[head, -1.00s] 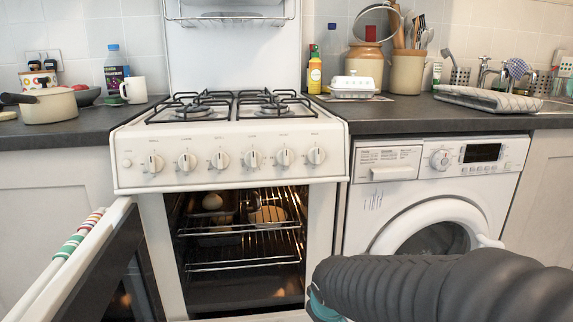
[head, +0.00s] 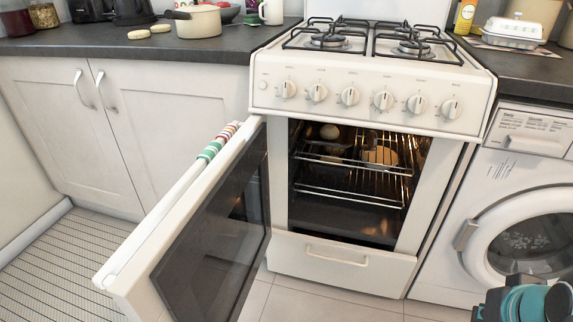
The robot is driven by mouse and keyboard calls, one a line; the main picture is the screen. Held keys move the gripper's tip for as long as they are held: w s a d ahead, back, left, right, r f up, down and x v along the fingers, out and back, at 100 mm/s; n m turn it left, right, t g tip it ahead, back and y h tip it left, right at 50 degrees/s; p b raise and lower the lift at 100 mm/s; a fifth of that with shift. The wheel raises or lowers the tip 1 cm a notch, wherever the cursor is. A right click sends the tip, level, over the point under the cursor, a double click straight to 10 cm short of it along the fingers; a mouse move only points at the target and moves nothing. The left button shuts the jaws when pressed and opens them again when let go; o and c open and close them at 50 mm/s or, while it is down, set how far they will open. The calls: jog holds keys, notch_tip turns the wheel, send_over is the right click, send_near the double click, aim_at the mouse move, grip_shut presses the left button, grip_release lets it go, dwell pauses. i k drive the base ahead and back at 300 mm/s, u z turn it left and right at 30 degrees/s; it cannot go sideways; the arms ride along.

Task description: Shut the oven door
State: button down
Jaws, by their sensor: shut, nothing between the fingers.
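The oven door (head: 195,235) stands wide open in the head view. It is hinged at the left side of the oven and swings out toward me and to the left. Its dark glass inner face is turned to the right, and a long white handle bar (head: 165,215) with a striped cloth (head: 218,142) runs along its outer side. The lit oven cavity (head: 345,185) shows wire racks with food on them. Part of my arm with a teal joint shows at the lower right corner, in front of the washer. My gripper is not in view.
A drawer (head: 340,262) below the oven is shut. The washer (head: 520,215) stands to the right, its round door apparently shut. Cabinets (head: 150,120) are on the left, with a striped mat (head: 75,265) before them. Bare tiled floor (head: 345,305) lies before the oven.

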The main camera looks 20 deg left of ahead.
aim_at(202, 263)
jog(key=z, duration=1.45)
jog(key=k, duration=1.9)
jog(key=u, duration=1.75)
